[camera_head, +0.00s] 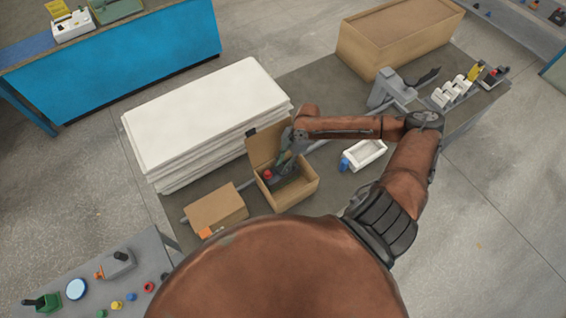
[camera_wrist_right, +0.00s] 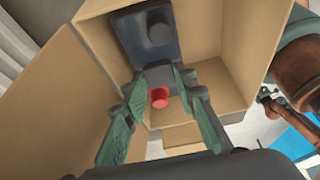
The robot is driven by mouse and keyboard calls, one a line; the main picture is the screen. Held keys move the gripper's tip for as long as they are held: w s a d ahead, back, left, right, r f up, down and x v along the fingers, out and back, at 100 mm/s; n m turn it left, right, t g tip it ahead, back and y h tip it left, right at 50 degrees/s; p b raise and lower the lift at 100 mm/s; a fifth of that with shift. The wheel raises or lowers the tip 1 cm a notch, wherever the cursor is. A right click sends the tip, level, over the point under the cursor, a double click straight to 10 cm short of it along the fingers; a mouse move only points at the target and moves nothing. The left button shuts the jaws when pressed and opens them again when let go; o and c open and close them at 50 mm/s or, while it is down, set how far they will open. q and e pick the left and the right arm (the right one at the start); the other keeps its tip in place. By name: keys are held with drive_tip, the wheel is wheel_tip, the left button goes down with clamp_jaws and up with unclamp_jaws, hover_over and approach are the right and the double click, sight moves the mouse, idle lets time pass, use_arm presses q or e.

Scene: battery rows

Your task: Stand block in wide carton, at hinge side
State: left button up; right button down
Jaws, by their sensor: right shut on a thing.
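The open carton (camera_head: 303,193) stands on the dark table, its lid flap (camera_head: 267,142) raised at the back; in the wrist view the flap (camera_wrist_right: 62,112) is at left. My right gripper (camera_head: 284,168) reaches down into it. In the wrist view the gripper (camera_wrist_right: 158,80) is shut on a dark grey block (camera_wrist_right: 150,38) with a round dark knob. A red round piece (camera_wrist_right: 160,98) shows between the fingers; it also shows in the head view (camera_head: 267,174). I cannot tell whether the block touches the carton floor. My left gripper is out of view.
A closed carton (camera_head: 216,209) stands left of the open one. A stack of white sheets (camera_head: 207,115) rises behind. A white tray (camera_head: 364,154) stands at right beside a blue item (camera_head: 345,163). A large carton (camera_head: 398,38) stands at the back right.

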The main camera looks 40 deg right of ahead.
drive_tip(key=shift+w+r, duration=0.1)
drive_tip(key=shift+r, duration=0.05)
drive_tip(key=c, duration=1.8)
unclamp_jaws()
drive_tip(key=shift+c, duration=0.2)
drive_tip(key=v, duration=1.2)
